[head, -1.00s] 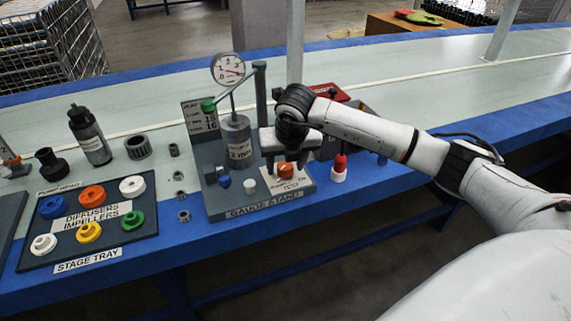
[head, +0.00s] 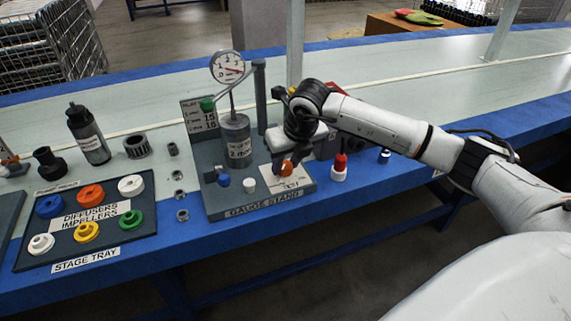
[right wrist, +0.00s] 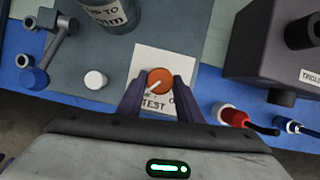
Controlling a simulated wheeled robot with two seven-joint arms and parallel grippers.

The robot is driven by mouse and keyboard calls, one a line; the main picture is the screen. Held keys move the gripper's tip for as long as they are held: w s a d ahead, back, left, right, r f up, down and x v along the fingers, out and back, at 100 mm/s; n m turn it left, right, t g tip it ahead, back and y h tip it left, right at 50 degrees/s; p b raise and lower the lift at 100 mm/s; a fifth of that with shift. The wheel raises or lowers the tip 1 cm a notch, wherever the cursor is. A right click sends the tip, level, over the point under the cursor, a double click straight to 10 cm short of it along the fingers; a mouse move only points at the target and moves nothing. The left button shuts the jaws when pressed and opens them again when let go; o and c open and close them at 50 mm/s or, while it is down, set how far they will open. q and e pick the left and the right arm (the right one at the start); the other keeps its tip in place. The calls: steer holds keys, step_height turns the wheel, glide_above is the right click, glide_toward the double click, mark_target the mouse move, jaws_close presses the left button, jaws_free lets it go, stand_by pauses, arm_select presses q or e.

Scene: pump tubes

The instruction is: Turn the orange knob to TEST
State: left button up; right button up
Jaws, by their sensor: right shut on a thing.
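The orange knob (head: 286,168) sits on a white label plate on the gauge stand (head: 221,205). In the right wrist view the knob (right wrist: 160,80) shows a white pointer line running to its lower left, towards the printed word TEST (right wrist: 155,105). My right gripper (head: 284,166) is over the stand, with its fingers lowered around the knob. In the wrist view the right gripper's fingers (right wrist: 159,88) are on the knob's two sides, shut on it. Part of the label is hidden by the fingers. My left gripper is not in view.
A gauge (head: 228,67) rises behind. The stage tray (head: 149,222) with coloured rings lies to the left.

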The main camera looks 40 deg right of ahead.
steer(key=n+y, duration=0.1)
steer(key=n, duration=0.1)
steer(key=shift+d+n, duration=0.15)
steer(key=shift+n, duration=0.25)
steer(key=shift+n+y, duration=0.5)
steer(key=shift+n, duration=0.7)
steer(key=shift+d+n+y, duration=0.1)
steer(key=shift+n+y, duration=0.3)
steer(key=shift+n, duration=0.8)
steer(key=shift+g, duration=0.3)
steer(key=o, duration=1)
steer(key=shift+o, duration=0.2)
